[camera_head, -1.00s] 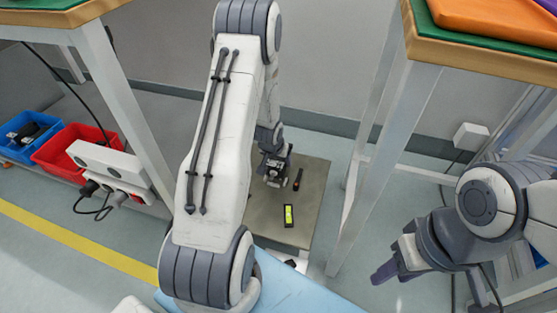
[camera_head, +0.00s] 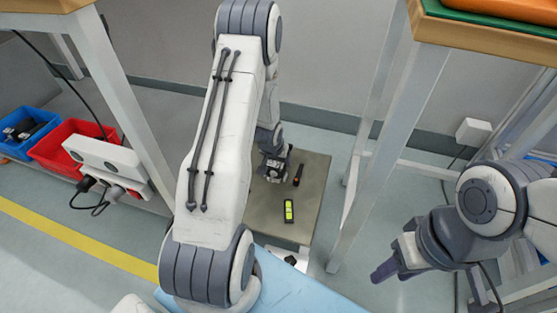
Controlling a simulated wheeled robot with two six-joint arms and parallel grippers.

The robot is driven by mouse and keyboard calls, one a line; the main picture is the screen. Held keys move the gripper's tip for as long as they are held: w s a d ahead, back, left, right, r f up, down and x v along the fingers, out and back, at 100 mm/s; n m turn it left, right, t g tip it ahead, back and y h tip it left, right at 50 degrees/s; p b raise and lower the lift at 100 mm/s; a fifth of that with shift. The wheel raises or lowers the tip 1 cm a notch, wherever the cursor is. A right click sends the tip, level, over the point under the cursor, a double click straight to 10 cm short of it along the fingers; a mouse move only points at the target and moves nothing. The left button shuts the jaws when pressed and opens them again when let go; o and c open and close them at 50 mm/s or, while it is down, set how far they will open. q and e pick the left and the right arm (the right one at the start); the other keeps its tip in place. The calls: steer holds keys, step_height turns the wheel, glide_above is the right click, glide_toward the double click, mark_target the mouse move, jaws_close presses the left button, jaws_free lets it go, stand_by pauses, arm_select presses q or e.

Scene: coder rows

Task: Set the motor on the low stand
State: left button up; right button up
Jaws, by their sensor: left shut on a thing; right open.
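The low stand (camera_head: 262,222) is a grey-brown square platform near the floor in the middle of the head view. My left gripper (camera_head: 272,163) is over the far left part of the stand, partly hidden behind my own arm. It is shut on a small dark and silver thing, which looks like the motor (camera_head: 272,173). I cannot tell whether the motor touches the stand top. My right gripper (camera_head: 390,264) is open and empty at the lower right, above the floor and away from the stand.
On the stand lie a black device with a yellow-green face (camera_head: 289,210) and a small dark stick with an orange end (camera_head: 298,175). A table leg (camera_head: 375,165) stands right of it. A red bin (camera_head: 60,147) and a blue bin (camera_head: 22,128) are at left.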

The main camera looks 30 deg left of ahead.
arm_select(q)
steer(key=shift+w+f, duration=0.1)
steer(key=shift+f, duration=0.15)
stand_by(1.0)
steer(key=o, duration=1.4)
steer(key=shift+f, duration=0.1)
steer(key=p+v, duration=0.6)
steer(key=v, duration=0.4)
steer(key=shift+r, duration=0.3)
steer(key=shift+r, duration=0.1)
